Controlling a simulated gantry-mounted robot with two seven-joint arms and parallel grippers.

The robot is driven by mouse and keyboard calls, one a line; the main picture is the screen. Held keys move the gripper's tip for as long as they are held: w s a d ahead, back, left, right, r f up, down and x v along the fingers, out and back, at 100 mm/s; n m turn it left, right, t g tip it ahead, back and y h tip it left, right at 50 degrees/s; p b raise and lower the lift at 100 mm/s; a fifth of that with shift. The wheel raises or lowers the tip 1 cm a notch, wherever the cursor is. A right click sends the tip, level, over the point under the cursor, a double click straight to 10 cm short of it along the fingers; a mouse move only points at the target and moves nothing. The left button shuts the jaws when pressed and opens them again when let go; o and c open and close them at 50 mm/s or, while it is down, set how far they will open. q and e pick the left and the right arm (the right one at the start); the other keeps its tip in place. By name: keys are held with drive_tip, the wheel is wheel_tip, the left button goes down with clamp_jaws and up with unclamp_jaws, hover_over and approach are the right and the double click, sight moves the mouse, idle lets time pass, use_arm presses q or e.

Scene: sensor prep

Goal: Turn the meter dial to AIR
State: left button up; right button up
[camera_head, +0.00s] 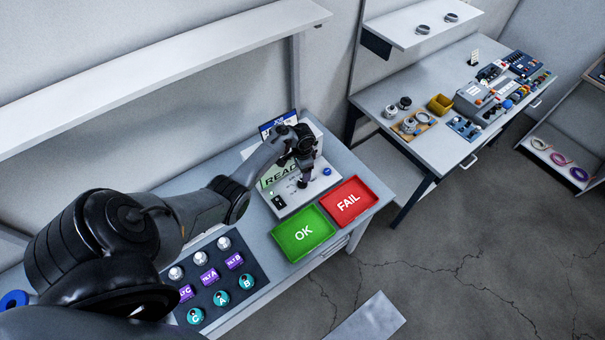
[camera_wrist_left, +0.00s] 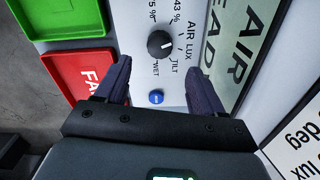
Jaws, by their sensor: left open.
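The meter (camera_head: 319,184) is a pale box on the near bench, partly covered by my left gripper (camera_head: 303,182) in the head view. In the left wrist view its round black dial (camera_wrist_left: 161,44) has AIR, LUX, TILT and WET printed around it. A pale mark shows on the dial, but I cannot tell exactly which label it points at. The screen (camera_wrist_left: 228,55) shows AIR in large letters. My left gripper (camera_wrist_left: 160,82) is open, its fingers spread on either side of the dial's line and apart from the dial. My right gripper is not in view.
A blue button (camera_wrist_left: 156,98) sits on the panel between the fingers, near the dial. A green OK tray (camera_head: 303,233) and a red FAIL tray (camera_head: 348,202) lie in front of the meter. A dark mat (camera_head: 258,272) holds several labelled pieces. A second bench (camera_head: 440,150) stands at right.

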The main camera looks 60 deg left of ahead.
use_arm(q)
drive_tip(key=shift+r, duration=1.6)
